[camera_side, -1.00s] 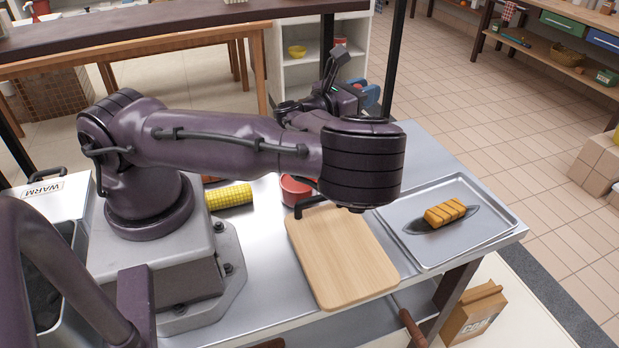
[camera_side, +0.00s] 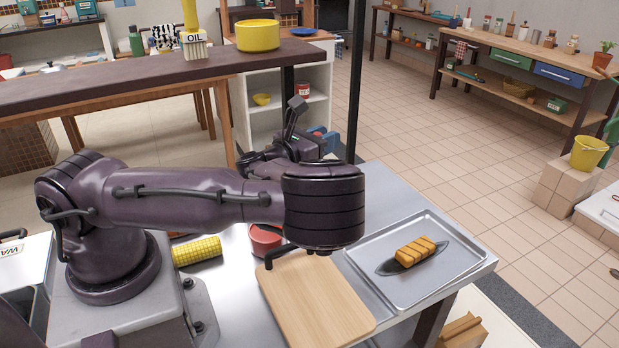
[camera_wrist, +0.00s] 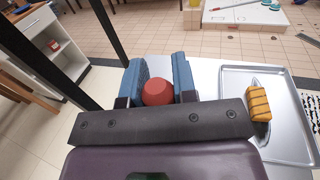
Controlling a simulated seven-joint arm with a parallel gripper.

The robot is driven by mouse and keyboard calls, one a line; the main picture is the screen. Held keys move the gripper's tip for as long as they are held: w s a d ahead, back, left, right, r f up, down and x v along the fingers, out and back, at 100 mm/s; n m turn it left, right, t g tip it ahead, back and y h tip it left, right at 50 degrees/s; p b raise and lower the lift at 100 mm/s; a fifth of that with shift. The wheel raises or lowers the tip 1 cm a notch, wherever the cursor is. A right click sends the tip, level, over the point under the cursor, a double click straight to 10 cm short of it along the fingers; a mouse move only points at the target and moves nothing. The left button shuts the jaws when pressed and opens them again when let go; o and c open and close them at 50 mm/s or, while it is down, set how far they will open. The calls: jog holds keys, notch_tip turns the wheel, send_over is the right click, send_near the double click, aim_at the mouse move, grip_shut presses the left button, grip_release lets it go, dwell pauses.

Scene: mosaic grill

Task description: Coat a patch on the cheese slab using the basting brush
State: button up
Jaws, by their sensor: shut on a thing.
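The cheese slab (camera_side: 416,251) is an orange-yellow block with dark stripes. It lies on a dark oval piece on the metal tray (camera_side: 466,258), and it also shows at the right of the wrist view (camera_wrist: 258,104). My gripper (camera_side: 318,143) is beyond my arm in the side view, left of and behind the tray. In the wrist view my gripper's blue jaws (camera_wrist: 157,85) are shut on a rounded red part, which appears to be the basting brush (camera_wrist: 157,93). Its bristles are hidden, so I cannot tell which way they point. The brush is apart from the cheese slab.
A wooden cutting board (camera_side: 316,305) lies left of the tray. A red bowl (camera_side: 263,238) and a yellow corn cob (camera_side: 197,250) are behind it, partly near my arm. A dark post (camera_side: 357,80) rises behind the table. The tray is bare around the slab.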

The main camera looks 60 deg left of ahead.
jog(key=s+a+n+g+h, duration=0.2)
jog(key=s+a+n+g, duration=0.2)
jog(key=s+a, duration=0.3)
notch_tip(320, 180, down, 6)
jog(key=s+d, duration=0.1)
jog(key=shift+s+d+h, duration=0.15)
jog(key=shift+h, duration=0.15)
dwell(0.4)
jog(key=shift+f, duration=0.65)
dwell(1.7)
notch_tip(320, 180, up, 7)
dwell(0.9)
dwell(0.4)
